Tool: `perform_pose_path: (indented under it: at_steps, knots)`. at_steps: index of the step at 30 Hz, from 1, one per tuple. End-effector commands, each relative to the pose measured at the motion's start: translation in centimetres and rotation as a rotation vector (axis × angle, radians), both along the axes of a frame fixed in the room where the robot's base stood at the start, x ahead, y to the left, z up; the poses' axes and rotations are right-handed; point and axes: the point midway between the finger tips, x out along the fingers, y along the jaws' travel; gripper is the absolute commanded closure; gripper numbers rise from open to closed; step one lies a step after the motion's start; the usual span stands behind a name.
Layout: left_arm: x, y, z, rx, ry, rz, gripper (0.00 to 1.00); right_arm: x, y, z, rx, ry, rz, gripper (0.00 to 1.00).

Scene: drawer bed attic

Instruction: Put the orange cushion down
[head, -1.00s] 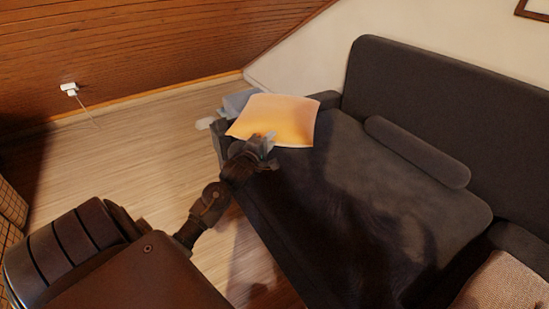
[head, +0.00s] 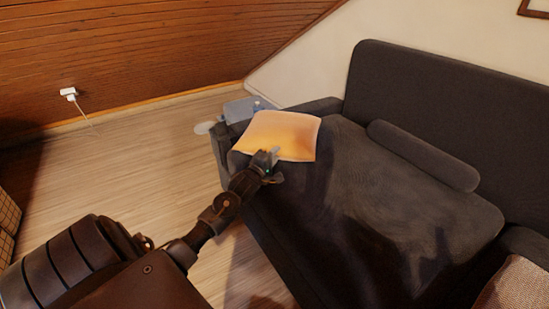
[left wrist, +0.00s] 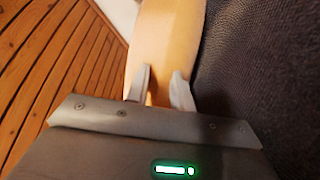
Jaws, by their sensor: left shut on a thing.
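The orange cushion (head: 280,134) is at the far left end of the dark grey sofa (head: 340,215), by the armrest. My left gripper (head: 272,158) is shut on the cushion's near edge. In the left wrist view the cushion (left wrist: 165,45) runs up between and beyond the two fingertips of the left gripper (left wrist: 160,85), with the dark sofa fabric close on its right. Whether the cushion's underside touches the seat cannot be told. My right gripper is not in view.
A grey bolster (head: 423,155) lies along the sofa's backrest. A patterned cushion (head: 512,285) is at the lower right. A bluish box-like thing (head: 240,108) stands behind the armrest.

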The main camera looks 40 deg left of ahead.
Motion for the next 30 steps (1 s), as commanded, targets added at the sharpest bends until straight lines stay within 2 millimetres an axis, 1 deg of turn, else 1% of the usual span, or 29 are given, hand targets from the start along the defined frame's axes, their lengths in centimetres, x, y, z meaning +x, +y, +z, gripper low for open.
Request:
perform_pose_path:
  at_steps: [4,17,18,23,30]
  knots:
    - [0.0,0.0,0.0,0.0,-0.002,0.0,1.0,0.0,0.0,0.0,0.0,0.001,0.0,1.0]
    - [0.0,0.0,-1.2,0.0,0.0,0.0,1.0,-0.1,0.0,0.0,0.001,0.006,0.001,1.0]
    - [0.0,0.0,-1.4,-0.001,0.004,-0.001,0.75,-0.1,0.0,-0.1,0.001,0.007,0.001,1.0]
    - [0.0,-0.1,-1.5,-0.001,0.007,-0.001,0.55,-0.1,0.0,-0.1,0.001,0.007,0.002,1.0]
    - [-0.1,-0.1,-1.7,-0.001,0.01,-0.002,0.55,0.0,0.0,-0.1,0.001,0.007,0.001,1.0]
